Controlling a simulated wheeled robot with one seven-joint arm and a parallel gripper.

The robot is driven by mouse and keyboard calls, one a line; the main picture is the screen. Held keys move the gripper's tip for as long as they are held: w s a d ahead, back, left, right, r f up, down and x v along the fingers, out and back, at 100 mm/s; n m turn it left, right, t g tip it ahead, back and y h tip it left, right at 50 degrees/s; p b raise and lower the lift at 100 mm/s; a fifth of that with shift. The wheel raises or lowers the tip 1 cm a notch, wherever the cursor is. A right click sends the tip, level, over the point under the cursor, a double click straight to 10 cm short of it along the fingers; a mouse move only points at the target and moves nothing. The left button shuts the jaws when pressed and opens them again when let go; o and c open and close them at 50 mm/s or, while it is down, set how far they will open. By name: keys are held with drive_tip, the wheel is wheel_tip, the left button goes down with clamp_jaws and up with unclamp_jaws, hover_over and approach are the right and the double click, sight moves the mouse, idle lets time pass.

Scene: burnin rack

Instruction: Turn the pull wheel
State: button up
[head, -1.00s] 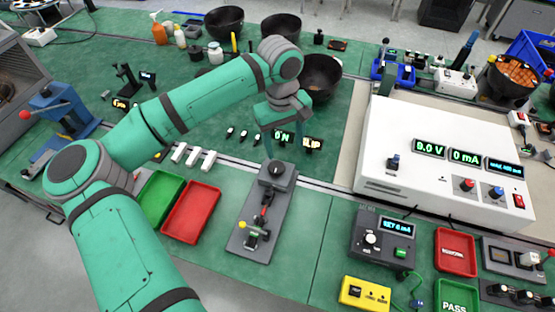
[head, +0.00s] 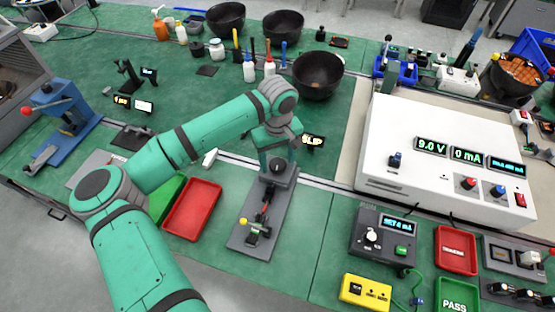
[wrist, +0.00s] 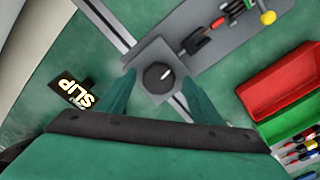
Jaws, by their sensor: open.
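The pull wheel appears to be the round black knob with a white mark on its top (wrist: 159,76), on the grey block at one end of a long grey fixture (head: 244,238). The knob also shows in the head view (head: 278,165). My gripper (wrist: 158,86) is open and empty, pointing down. In the wrist view its two green fingers lie to the left and right of the block, with the knob in the gap between them. I cannot tell whether either finger touches the block or knob. In the head view my arm partly hides the fingers.
A "SLIP" display (head: 313,141) stands just right of my gripper. A red tray (head: 191,210) and a green tray (head: 163,198) lie left of the fixture. A large white power supply (head: 400,150) stands to the right.

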drive_tip(key=shift+f, duration=0.1)
drive_tip(key=shift+d, duration=0.15)
drive_tip(key=c, duration=1.1)
drive_tip(key=shift+o, duration=0.2)
